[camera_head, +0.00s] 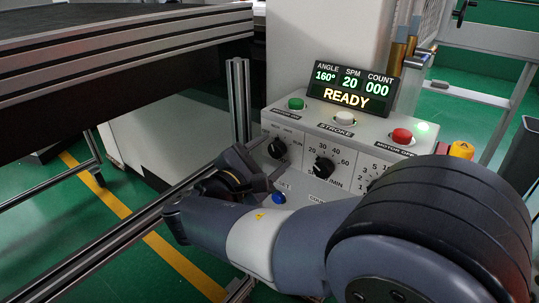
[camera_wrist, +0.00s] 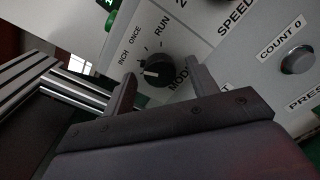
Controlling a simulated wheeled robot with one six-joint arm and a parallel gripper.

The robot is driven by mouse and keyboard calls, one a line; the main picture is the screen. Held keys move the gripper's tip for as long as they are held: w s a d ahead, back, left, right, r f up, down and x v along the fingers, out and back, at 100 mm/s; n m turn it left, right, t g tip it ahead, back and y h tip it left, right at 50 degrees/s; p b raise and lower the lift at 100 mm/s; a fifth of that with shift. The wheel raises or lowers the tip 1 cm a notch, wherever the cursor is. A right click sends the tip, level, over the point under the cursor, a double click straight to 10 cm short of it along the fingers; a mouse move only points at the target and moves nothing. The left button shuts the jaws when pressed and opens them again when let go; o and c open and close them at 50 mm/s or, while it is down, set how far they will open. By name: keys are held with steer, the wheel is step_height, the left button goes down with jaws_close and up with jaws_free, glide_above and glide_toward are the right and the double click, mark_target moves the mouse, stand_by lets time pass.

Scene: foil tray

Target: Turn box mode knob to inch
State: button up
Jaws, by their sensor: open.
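The black mode knob (camera_wrist: 155,71) is on the grey control box (camera_head: 335,130), with INCH, ONCE and RUN printed around it. Its white mark lies left of its centre in the wrist view, on the INCH side; I cannot tell whether it lines up exactly with INCH. In the head view the knob (camera_head: 276,148) is at the box's left end. My gripper (camera_wrist: 160,70) is open, with one finger on each side of the knob in the picture. I cannot tell whether either finger touches it. The gripper also shows in the head view (camera_head: 272,160), close to the panel.
A speed knob (camera_head: 322,167) is right of the mode knob. A blue button (camera_head: 279,198) sits below. Green (camera_head: 296,103), white (camera_head: 344,117) and red (camera_head: 401,136) buttons line the top. The display (camera_head: 350,88) reads READY. Metal rails (camera_head: 150,215) run at left.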

steer(key=p+v, duration=0.1)
steer(key=v, duration=0.9)
steer(key=shift+s+a, duration=0.25)
steer(key=shift+s, duration=0.05)
steer(key=shift+w, duration=0.1)
steer(key=x, duration=1)
steer(key=shift+w+d+b, duration=0.25)
steer(key=shift+d+b, duration=0.05)
steer(key=shift+b, duration=0.1)
steer(key=shift+s+a, duration=0.1)
